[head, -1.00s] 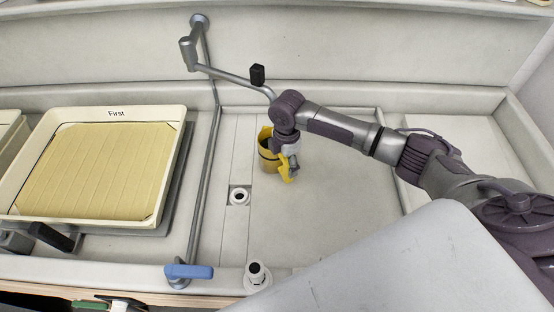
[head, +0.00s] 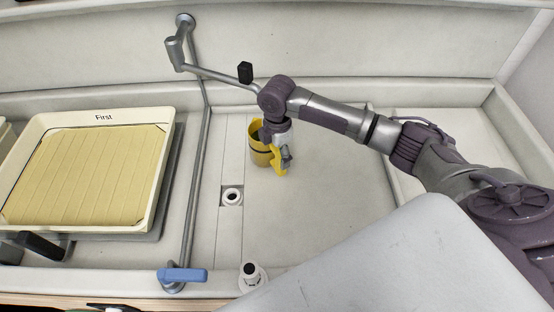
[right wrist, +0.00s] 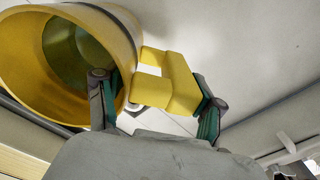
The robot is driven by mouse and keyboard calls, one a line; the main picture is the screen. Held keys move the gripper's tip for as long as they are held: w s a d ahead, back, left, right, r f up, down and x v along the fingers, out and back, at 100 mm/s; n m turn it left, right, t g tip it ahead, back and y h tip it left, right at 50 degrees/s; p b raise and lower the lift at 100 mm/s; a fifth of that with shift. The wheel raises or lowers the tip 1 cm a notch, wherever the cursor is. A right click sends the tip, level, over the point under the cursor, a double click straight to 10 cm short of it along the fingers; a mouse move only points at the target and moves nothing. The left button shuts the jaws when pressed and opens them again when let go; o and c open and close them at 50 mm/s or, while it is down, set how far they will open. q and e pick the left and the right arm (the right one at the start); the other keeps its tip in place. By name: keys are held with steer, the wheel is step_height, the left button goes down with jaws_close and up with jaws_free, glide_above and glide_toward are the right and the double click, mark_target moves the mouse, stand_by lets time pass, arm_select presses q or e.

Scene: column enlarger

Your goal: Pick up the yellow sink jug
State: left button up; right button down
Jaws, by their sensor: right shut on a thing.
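The yellow jug (head: 258,157) is in the sink basin in the head view, upright or nearly so, partly hidden by my right gripper. Its open mouth and handle show large in the right wrist view (right wrist: 125,25). My right gripper (head: 280,160) is shut on the jug's handle (right wrist: 178,85), with one finger on each side of it in the right wrist view (right wrist: 158,98). I cannot tell whether the jug touches the basin floor. My left gripper is not in view.
A cream tray labelled First (head: 165,170) lies to the left. A grey pipe (head: 199,170) with a blue lever (head: 183,275) runs between tray and basin. A drain (head: 232,197) and a white fitting (head: 252,277) are near the jug. The basin floor right of the jug is clear.

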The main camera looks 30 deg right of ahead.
steer(key=s+a+r+b, duration=0.1)
steer(key=s+a+r, duration=0.1)
steer(key=s+r, duration=0.6)
steer(key=s, duration=0.3)
steer(key=shift+s, duration=0.25)
steer(key=c, duration=0.7)
jaws_free()
jaws_close()
